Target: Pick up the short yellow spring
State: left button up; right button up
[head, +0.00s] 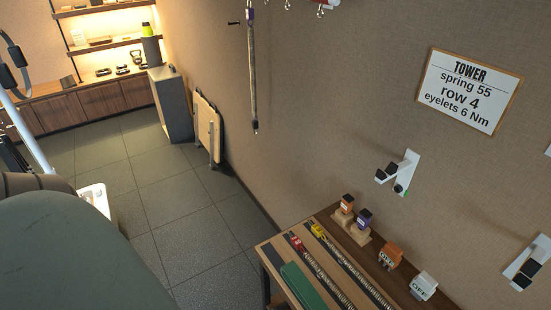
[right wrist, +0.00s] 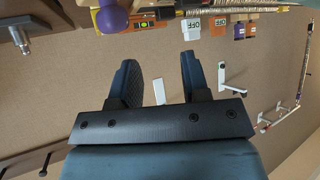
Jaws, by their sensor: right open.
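In the head view, a spring with a yellow end (head: 318,230) lies in a groove of the wooden bench top (head: 266,246), its coil running toward the lower right. A spring with a red end (head: 297,242) lies beside it on the left. I cannot tell the yellow one's full length, as the frame's bottom edge cuts the bench off. My right gripper (right wrist: 159,58) shows only in the right wrist view. It is open, with nothing between its fingers; wall shows behind them. My left gripper is in neither view.
A green block (head: 302,286) lies on the bench beside the springs. Several tagged blocks, including an orange one (head: 390,256), stand along its wall side. A purple-ended spring (head: 252,75) hangs on the wall. A sign (head: 468,90) reads "spring 55, row 4". Floor (head: 190,220) left of the bench is clear.

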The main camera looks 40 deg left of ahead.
aim_at(318, 232)
jog(key=u, duration=1.05)
